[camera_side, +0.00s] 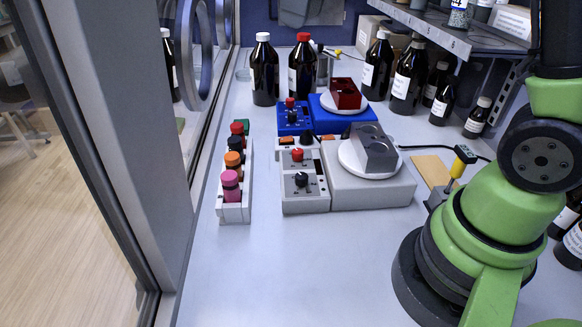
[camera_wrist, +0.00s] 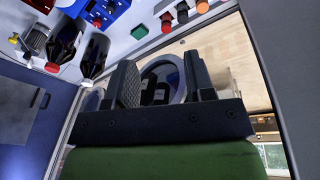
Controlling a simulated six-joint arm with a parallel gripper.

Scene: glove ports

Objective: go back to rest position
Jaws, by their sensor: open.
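My gripper (camera_wrist: 160,72) shows in the wrist view with its two dark fingers apart. I see nothing held between them. A round glove port ring shows behind the gap, apart from the fingers. In the side view my green arm stands at the right and runs out of the top edge, so the gripper is not seen there. The bench (camera_side: 300,260) below it is bare at the front.
A white rack (camera_side: 236,212) of coloured-cap vials stands left of a grey device (camera_side: 375,190) and a blue device (camera_side: 328,118). Brown bottles (camera_side: 265,75) stand at the back and right, under a shelf (camera_side: 440,35). A glove port ring (camera_side: 197,50) is on the left wall.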

